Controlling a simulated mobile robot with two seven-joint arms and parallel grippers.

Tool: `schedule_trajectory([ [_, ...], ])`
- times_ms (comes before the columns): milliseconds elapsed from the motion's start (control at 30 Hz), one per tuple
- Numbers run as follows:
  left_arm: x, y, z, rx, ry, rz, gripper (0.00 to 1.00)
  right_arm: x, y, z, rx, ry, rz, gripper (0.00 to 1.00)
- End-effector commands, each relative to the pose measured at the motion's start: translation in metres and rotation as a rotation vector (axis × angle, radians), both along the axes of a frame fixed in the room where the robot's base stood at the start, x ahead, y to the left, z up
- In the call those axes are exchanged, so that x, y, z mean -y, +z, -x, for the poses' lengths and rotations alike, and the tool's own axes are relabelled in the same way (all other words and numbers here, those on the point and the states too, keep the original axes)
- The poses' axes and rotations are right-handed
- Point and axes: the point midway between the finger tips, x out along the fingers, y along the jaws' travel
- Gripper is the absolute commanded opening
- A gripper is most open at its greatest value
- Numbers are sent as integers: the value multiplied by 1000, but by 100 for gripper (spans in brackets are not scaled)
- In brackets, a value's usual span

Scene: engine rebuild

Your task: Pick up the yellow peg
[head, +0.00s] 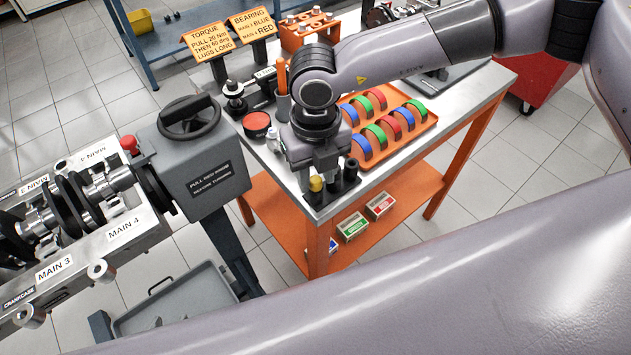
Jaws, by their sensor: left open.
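The yellow peg (316,184) shows as a small yellow top at the near corner of the metal bench. It stands at a dark holder (322,200) with dark pegs (350,170) beside it. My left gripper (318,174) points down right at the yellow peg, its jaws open. The gripper body hides part of the holder, and I cannot tell whether the fingers straddle the peg or touch it. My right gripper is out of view.
An orange tray (434,121) of coloured bearing shells lies right of the gripper. A red-lidded tin (257,121) and a white bottle (273,139) stand close on its left. The engine stand (195,155) with crankcase is further left. My arm link crosses the foreground.

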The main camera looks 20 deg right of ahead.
Motion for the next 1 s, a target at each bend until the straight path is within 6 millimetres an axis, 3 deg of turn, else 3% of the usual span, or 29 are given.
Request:
schedule_trajectory([
  [233,0,0,0,-1,0,0,43,0,-3,0,1,0,-1,37],
  [333,0,0,0,-1,0,0,43,0,-2,0,1,0,-1,5],
  [367,0,0,0,-1,0,0,43,0,-2,0,1,0,-1,0],
  [767,0,-1,1,-1,0,0,43,0,2,0,2,0,-2,0],
  [1000,0,-4,1,-1,0,0,43,0,31,-1,4,0,-3,0],
])
